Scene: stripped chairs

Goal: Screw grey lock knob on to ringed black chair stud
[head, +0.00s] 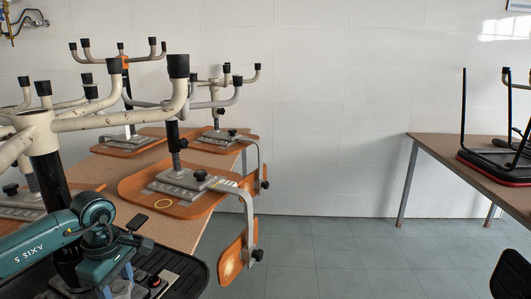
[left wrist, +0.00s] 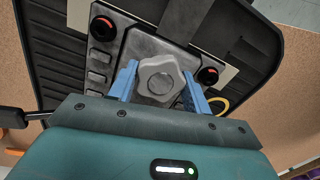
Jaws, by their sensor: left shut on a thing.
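The grey lock knob (left wrist: 158,82), lobed with a round hole or hub in its face, is between the blue fingers of my left gripper (left wrist: 159,72) in the left wrist view. The gripper is shut on it. Part of a yellow ring also shows in the left wrist view (left wrist: 221,104). My right gripper is not in view.
Several upturned chairs with cream legs (head: 122,118) crowd the left table (head: 110,172), their legs standing high. A backrest (head: 238,252) hangs past its edge. A right table (head: 440,152) holds a black-framed chair (head: 495,165). The floor between is clear.

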